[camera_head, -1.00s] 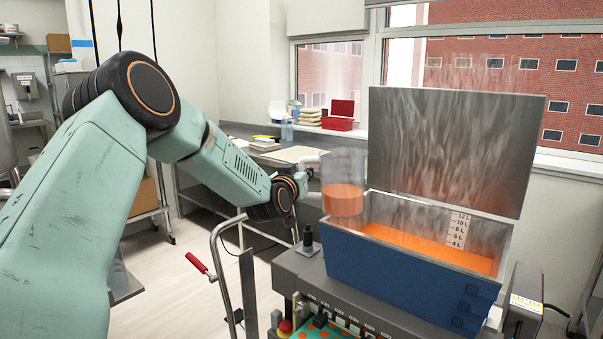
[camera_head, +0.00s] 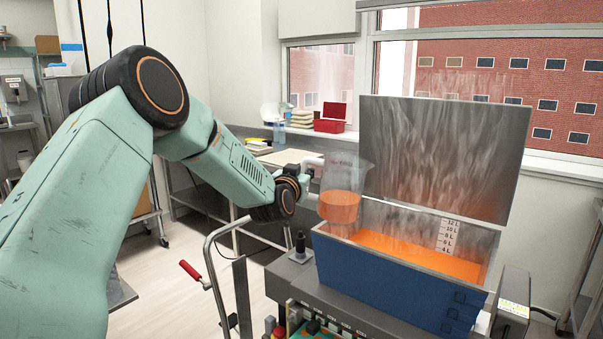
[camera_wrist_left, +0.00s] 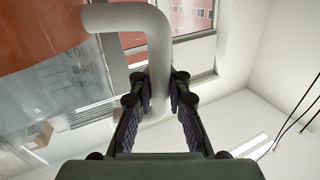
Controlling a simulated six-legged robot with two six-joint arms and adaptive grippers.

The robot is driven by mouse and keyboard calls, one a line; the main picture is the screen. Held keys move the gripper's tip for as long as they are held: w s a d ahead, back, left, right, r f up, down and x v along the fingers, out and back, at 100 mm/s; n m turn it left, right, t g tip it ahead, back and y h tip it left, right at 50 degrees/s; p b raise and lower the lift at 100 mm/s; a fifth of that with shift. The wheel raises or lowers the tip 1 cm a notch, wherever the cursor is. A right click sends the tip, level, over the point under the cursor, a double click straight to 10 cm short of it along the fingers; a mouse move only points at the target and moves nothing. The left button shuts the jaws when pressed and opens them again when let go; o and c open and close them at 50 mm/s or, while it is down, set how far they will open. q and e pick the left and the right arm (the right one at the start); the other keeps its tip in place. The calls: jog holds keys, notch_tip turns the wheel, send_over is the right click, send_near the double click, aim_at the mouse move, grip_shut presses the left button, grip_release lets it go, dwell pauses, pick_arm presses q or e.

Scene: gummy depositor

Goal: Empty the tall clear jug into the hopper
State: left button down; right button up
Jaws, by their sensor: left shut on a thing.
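The tall clear jug (camera_head: 345,175) hangs above the left end of the hopper (camera_head: 385,278) in the head view, leaning slightly to the right. Orange liquid fills about its lower half, and no stream shows at its rim. My left gripper (camera_head: 305,180) is shut on the jug's pale handle (camera_wrist_left: 155,45), which passes between the fingers in the left wrist view. The jug's clear wall with markings (camera_wrist_left: 75,85) shows there too. The hopper is a blue open box with a steel inside, holding orange liquid (camera_head: 415,255) near the low end of its scale. My right gripper is out of view.
A raised steel lid (camera_head: 435,155) stands behind the hopper. A black-knobbed post (camera_head: 300,245) and a red-handled cart frame (camera_head: 190,270) are left of the hopper. A grey box (camera_head: 512,300) is at its right.

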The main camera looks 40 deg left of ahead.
pick_arm(q)
jog(key=shift+d+r, duration=0.2)
jog(key=shift+r, duration=0.25)
jog(key=shift+w+d+r+m+p, duration=0.3)
jog(key=shift+d+m+p, duration=0.15)
jog(key=shift+m+p, duration=0.1)
jog(key=shift+d+r, duration=0.15)
jog(key=shift+r, duration=0.1)
jog(key=shift+s, duration=0.1)
jog(key=shift+f, duration=0.1)
